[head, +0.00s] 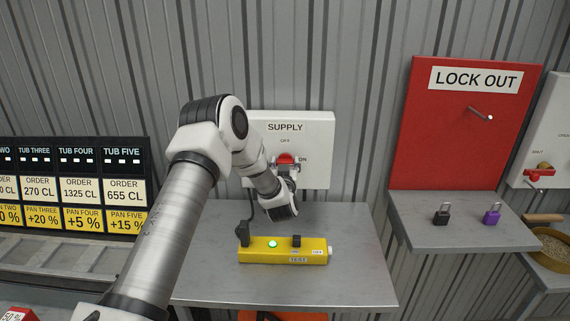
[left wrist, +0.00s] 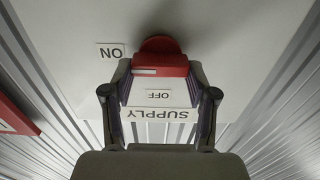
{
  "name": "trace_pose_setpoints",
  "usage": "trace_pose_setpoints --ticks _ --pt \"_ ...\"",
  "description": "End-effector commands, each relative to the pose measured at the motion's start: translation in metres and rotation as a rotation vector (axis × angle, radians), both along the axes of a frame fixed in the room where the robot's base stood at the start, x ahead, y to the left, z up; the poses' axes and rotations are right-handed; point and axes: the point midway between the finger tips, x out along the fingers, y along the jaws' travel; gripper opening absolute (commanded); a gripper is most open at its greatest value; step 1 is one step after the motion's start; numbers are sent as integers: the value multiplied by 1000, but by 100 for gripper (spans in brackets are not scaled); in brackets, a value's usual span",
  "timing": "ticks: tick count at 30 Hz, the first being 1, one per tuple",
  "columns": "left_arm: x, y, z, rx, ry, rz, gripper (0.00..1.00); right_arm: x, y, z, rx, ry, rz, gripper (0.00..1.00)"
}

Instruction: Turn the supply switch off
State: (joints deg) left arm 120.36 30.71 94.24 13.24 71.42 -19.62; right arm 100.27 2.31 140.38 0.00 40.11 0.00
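The supply switch is a white panel (head: 316,135) on the wall, with OFF above and ON to the right of its red handle (head: 286,158). In the left wrist view the panel appears upside down. There the red handle (left wrist: 160,64) is a bar with a pale mark near its left end, below a round red part. My left gripper (head: 286,172) is at the handle. Its fingers (left wrist: 160,72) are spread, one on each side of the bar, with contact unclear. Which label the handle points to is hard to tell. My right gripper is out of view.
A yellow tester box (head: 285,252) with a lit green light lies on the grey table (head: 350,275) below. To the right is a red LOCK OUT board (head: 450,140) with a black padlock (head: 441,217) and a purple padlock (head: 492,217) on its shelf.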

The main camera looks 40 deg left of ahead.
Motion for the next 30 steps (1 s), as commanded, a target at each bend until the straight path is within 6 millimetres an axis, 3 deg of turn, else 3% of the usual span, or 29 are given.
trace_pose_setpoints --ticks 14,20,30 --pt "0 0 -2 -33 -26 0 23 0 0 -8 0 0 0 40" --pt "0 1 -5 -110 -91 -1 23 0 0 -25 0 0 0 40" --pt "-1 2 -8 -333 -280 -2 24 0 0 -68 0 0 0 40"
